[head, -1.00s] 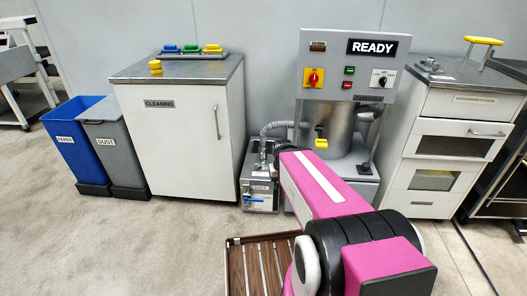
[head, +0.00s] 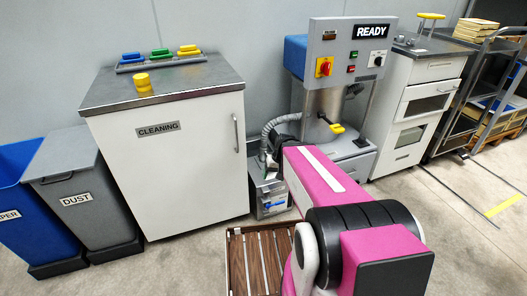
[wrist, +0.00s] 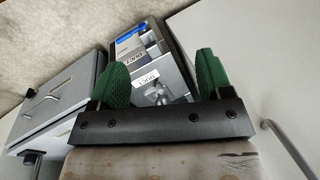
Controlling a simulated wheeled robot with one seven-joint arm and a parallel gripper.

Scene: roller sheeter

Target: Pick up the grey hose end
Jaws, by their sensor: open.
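A grey ribbed hose (head: 277,123) shows in the head view, curving from the small metal unit (head: 269,195) on the floor up towards the machine with the READY sign (head: 340,52). I cannot make out its free end. My pink arm reaches towards the unit and hides part of it. In the wrist view, my gripper (wrist: 164,78) has its two green fingers apart with nothing held between them. The labelled metal unit (wrist: 148,72) shows beyond and between the fingers. No hose is clear in the wrist view.
The white CLEANING cabinet (head: 178,165) stands close on the left, with coloured-handled tools (head: 160,56) on top. Grey DUST (head: 84,200) and blue (head: 28,205) bins stand beside it. A white drawer cabinet (head: 415,95) is right of the machine. The floor at right is open.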

